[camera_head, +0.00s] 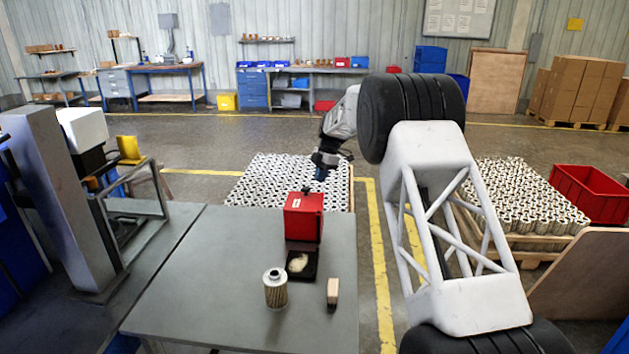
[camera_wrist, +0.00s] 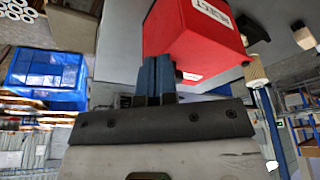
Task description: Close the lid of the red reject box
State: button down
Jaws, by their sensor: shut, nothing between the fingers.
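The red reject box (camera_head: 304,229) stands near the far edge of the grey table, with a white label on its upper face. In the wrist view the red box (camera_wrist: 190,32) is close ahead of the fingers, and its label reads REJECT. I cannot tell from these views how its lid stands. My gripper (camera_head: 320,173) is above and beyond the box, slightly to its right. In the wrist view its blue fingers (camera_wrist: 155,62) are together and empty, with their tips beside the box in the picture; contact cannot be told.
A small black tray (camera_head: 290,274) with a pale item lies in front of the box. The table's left part is clear. A grey machine frame (camera_head: 140,225) stands at left, and pallets of cartridges lie beyond.

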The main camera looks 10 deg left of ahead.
jog(key=v, duration=1)
jog(key=shift+w, duration=0.2)
jog(key=shift+r, duration=0.15)
jog(key=s+d+r+m+t, duration=0.1)
jog(key=s+d+r+m, duration=0.4)
jog(key=s, duration=0.7)
jog(key=s+d+r+m+t+h, duration=0.1)
jog(key=s+d+r+m, duration=0.4)
jog(key=s, duration=0.7)
jog(key=s+d+r+m+t, duration=0.1)
jog(key=s+d+r+m, duration=0.4)
jog(key=s, duration=0.6)
jog(key=s+d+f+m, duration=0.3)
jog(key=s+f, duration=0.1)
jog(key=s, duration=0.8)
jog(key=s+d+f+m+t+h, duration=0.1)
jog(key=s+d+f+m, duration=0.2)
jog(key=s, duration=1)
jog(key=s+d+f+m, duration=0.3)
jog(key=s+f+m, duration=0.2)
jog(key=s, duration=0.8)
jog(key=shift+d+f+t+h, duration=0.3)
jog(key=shift+d+t+h, duration=0.1)
